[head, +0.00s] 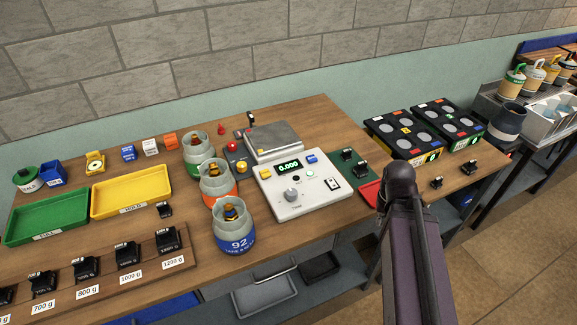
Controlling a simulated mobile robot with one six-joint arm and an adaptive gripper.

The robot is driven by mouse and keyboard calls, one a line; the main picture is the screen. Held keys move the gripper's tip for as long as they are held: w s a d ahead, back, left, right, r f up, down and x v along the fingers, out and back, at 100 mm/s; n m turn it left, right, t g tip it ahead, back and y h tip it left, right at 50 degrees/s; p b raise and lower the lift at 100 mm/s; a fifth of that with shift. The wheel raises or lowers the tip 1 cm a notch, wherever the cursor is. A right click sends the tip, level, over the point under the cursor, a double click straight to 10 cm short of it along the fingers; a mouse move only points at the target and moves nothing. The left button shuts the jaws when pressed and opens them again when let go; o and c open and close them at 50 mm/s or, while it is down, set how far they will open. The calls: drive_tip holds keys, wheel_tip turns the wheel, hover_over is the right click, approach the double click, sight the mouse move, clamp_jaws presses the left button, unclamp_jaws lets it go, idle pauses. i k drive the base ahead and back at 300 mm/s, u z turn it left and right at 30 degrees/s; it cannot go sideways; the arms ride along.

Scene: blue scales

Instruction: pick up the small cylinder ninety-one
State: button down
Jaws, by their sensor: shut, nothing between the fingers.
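Three small grey cylinders with brass valves stand upright in a slanting row on the wooden table, left of the scale. The nearest cylinder (235,233) has a blue band and reads 92. The middle cylinder (215,188) has an orange band, and the far cylinder (198,160) has a green band. I cannot read a number on either of these two, so I cannot tell which is ninety-one. My gripper is not in view. Only a dark part of my arm shows at the lower right, apart from the cylinders.
A white scale (300,206) reading 0.000 stands right of the cylinders. Green (48,222) and yellow (132,196) trays lie to the left. A wooden rack (105,283) of labelled black weights runs along the front left. Black battery-like boxes (437,155) stand at the right.

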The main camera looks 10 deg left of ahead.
sight(197, 149)
drive_tip(key=u, duration=0.2)
drive_tip(key=k, duration=0.6)
drive_tip(key=u, duration=0.5)
drive_tip(key=k, duration=0.75)
drive_tip(key=u, duration=0.35)
drive_tip(key=i, duration=1)
drive_tip(key=u, duration=0.1)
